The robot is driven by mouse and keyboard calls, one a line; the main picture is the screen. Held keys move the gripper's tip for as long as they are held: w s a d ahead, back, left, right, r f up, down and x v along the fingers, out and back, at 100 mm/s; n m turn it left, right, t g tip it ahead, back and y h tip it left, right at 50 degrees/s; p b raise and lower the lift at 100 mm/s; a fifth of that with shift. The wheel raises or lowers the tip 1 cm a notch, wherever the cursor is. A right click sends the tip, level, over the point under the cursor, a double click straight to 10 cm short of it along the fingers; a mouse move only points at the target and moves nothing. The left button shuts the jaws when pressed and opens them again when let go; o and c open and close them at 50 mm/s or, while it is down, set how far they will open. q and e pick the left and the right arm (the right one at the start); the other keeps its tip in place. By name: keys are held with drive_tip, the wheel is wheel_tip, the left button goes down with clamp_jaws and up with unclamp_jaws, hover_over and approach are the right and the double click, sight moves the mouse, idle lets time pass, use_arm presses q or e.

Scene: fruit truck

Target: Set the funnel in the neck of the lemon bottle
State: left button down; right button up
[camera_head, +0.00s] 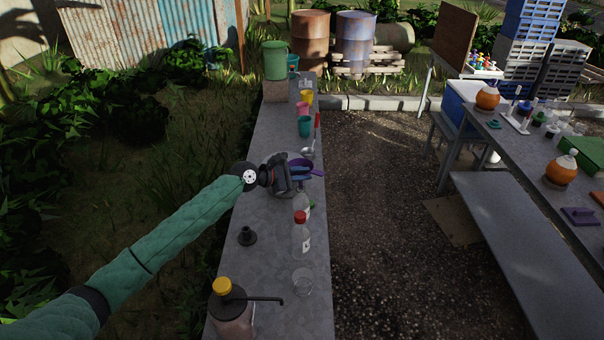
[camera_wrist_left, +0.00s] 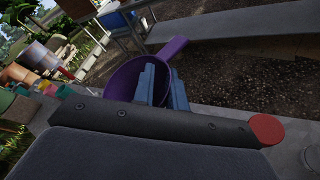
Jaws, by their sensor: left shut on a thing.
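My left gripper (camera_head: 303,175) is over the long grey counter, its blue fingers shut on the wall of a purple round vessel with a side handle (camera_head: 301,162). In the left wrist view the vessel (camera_wrist_left: 125,80) is open-topped, with its handle pointing up and right. Its underside is hidden. A clear bottle with a red cap and pale label (camera_head: 301,240) stands nearer than the gripper. Another clear bottle (camera_head: 302,202) is partly hidden behind it. I cannot tell which is the lemon bottle.
A yellow-capped pump bottle (camera_head: 232,312) and a clear glass (camera_head: 303,282) stand at the counter's near end. A ladle (camera_head: 309,150) and several coloured cups, such as a teal one (camera_head: 304,126), are beyond the gripper. The counter's right edge is close to the bottles.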

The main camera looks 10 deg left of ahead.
use_arm(q)
drive_tip(key=shift+f, duration=0.55)
idle(0.4)
drive_tip(key=c, duration=1.3)
unclamp_jaws()
drive_tip(key=shift+c, duration=0.2)
